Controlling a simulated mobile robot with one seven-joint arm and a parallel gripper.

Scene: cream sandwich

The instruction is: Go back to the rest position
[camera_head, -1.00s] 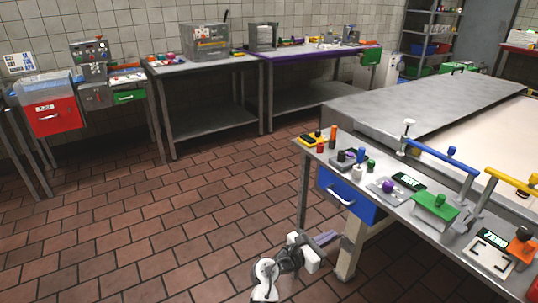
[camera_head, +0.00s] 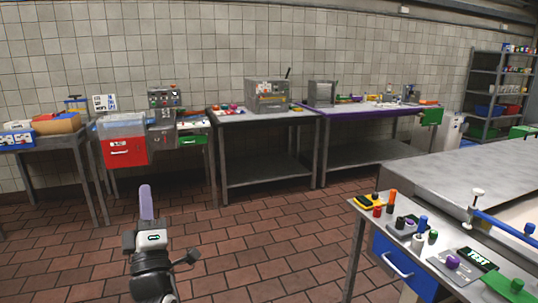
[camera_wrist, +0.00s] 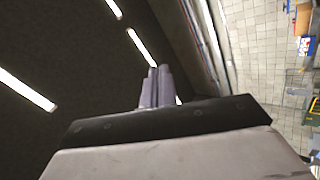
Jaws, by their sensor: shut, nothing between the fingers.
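My gripper (camera_head: 147,203) stands in the lower left of the head view, its purple-grey fingers pointing up over the tiled floor. In the wrist view my gripper (camera_wrist: 157,85) has its fingers close together with nothing between them. It is shut and empty, and touches nothing. The wrist view looks up at the dark ceiling with bright strip lights.
A workbench (camera_head: 345,290) with a blue drawer (camera_head: 400,268) and small coloured parts stands at the right. Tables with a red bin (camera_head: 124,152) and a grey machine (camera_head: 268,97) line the far wall. The brick-coloured floor (camera_head: 250,250) between is clear.

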